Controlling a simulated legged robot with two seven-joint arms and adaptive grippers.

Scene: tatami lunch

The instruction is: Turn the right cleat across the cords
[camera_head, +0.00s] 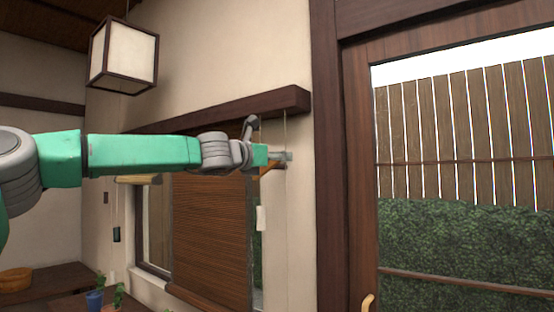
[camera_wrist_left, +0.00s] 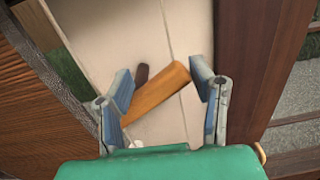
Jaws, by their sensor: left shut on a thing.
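The right cleat is an orange-brown wooden bar (camera_wrist_left: 158,93) on the pale wall. In the left wrist view it lies diagonally between my two fingers, with a short dark peg-like piece (camera_wrist_left: 141,74) beside it. In the head view a small part of the cleat (camera_head: 271,166) shows under my fingers. My left gripper (camera_head: 284,157) is shut on the cleat; its fingers (camera_wrist_left: 162,75) flank the bar. A thin cord (camera_wrist_left: 175,62) runs down the wall past the cleat, and a cord (camera_head: 285,125) shows above the gripper. My right gripper is out of view.
A brown slatted blind (camera_head: 210,235) hangs left of the gripper under a dark beam (camera_head: 235,108). A white cord pull (camera_head: 261,218) hangs below. A dark door post (camera_head: 327,180) stands close right. A paper lantern (camera_head: 124,55) hangs upper left.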

